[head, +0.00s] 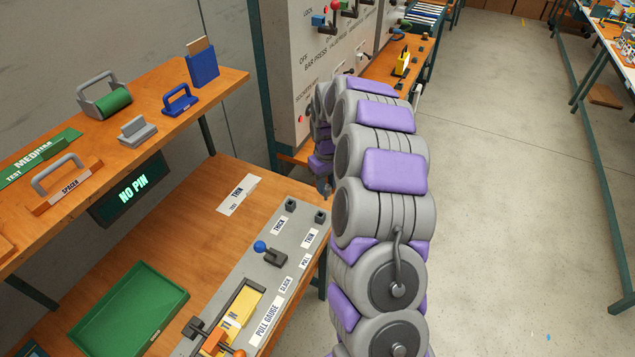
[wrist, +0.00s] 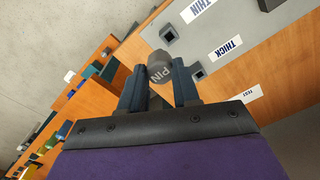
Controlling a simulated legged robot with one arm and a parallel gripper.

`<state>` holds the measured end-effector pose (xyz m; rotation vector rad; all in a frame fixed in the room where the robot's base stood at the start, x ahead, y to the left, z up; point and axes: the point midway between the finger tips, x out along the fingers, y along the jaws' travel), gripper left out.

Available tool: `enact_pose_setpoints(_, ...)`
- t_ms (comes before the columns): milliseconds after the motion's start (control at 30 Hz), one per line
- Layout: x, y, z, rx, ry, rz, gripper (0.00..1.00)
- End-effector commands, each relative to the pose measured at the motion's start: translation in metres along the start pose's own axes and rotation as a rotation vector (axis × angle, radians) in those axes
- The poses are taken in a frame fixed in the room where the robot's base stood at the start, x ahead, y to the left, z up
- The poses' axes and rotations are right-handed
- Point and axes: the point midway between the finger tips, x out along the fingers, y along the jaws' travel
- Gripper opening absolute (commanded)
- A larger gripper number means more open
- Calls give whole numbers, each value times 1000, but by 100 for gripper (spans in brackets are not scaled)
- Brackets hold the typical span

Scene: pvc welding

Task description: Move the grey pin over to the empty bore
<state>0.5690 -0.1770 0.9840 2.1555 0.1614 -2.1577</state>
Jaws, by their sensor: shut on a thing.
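The grey pin (wrist: 160,73), lettered PIN on its end, sits between the fingers of my gripper (wrist: 158,66) in the wrist view. My gripper is shut on it. Two small dark bores show on the grey panel: one by the THIN label (wrist: 168,34) and one by the THICK label (wrist: 198,73). In the head view they are the bore by THICK (head: 291,205) and the bore by THIN (head: 320,216). No pin shows in either. The pin appears apart from both bores; its height above the panel cannot be told. My arm hides most of the gripper in the head view.
A green display (head: 134,190) reads NO PIN. A blue-knobbed lever (head: 264,249) stands on the grey panel (head: 235,262). A green tray (head: 128,305) lies on the bench at left. Handled tools stand on the upper shelf (head: 222,92). A grey machine cabinet (head: 310,80) rises behind.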

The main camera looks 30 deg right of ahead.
Motion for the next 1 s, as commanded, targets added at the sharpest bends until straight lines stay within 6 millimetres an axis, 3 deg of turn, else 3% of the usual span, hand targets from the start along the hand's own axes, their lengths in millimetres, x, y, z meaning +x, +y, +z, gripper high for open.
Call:
enact_pose_setpoints(300,24,-22,-3,-5,-5,22,0)
enact_pose_setpoints(600,49,-5,0,-3,-1,3,0)
enact_pose_setpoints(767,52,-3,0,-2,0,2,0)
enact_pose_setpoints(1000,50,-16,-3,-4,0,17,0)
